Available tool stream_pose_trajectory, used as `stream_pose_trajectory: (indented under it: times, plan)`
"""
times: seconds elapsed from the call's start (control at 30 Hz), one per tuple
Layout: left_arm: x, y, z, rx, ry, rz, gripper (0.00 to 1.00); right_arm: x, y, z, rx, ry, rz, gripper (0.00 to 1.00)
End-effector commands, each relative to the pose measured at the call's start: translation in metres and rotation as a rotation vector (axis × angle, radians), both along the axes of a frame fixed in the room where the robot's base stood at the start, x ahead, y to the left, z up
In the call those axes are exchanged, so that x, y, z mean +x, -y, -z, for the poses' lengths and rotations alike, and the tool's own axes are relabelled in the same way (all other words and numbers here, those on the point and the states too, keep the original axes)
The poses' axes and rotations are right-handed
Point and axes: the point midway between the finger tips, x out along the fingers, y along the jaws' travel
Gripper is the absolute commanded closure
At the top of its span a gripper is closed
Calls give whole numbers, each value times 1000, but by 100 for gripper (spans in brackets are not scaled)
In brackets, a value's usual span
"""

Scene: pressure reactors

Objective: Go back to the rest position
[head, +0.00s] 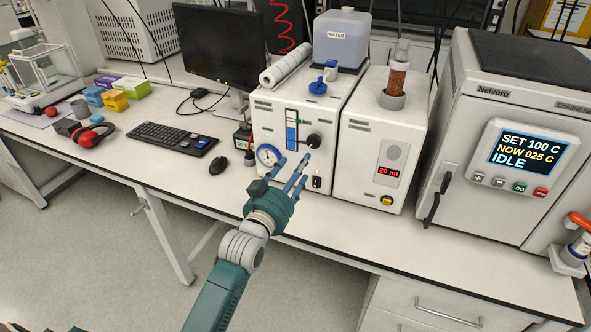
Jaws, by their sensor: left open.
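My left gripper (293,174) is in the middle of the head view, on the teal arm that reaches up from the bottom. Its blue-grey fingers are apart and I see nothing between them. The fingers point at the front of the white unit (268,118) with the round gauge (268,155) and the black knob (313,141). The fingertips lie just below the knob in the picture; I cannot tell whether they touch the unit. My right gripper does not show.
A white dispenser (362,150) reading 20 ml stands to the right, then a Nelvoro oven (463,130) reading IDLE. Keyboard (166,137), mouse (220,163) and red earmuffs (93,131) lie to the left. Bare bench top (420,244) runs along the front edge.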

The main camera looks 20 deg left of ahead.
Motion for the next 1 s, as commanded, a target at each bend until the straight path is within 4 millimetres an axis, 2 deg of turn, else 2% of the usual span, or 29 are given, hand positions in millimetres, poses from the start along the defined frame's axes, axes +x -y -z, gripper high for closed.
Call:
stream_pose_trajectory:
  times: [0.43,0.57,0.67,0.7,0.77,0.8,0.9,1.0]
  plan:
    - [-1,0,2,1,-7,0,47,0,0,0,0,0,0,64]
    - [-20,6,30,9,-105,11,47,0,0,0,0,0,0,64]
    - [-57,14,73,20,-275,26,47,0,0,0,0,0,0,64]
    - [-78,17,94,25,-360,32,47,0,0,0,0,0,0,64]
    - [-114,22,123,34,-490,41,47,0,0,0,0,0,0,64]
    - [-139,24,139,40,-573,44,47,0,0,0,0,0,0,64]
    - [-195,27,168,54,-748,49,47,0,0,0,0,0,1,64]
    - [-240,29,185,61,-878,51,47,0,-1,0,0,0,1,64]
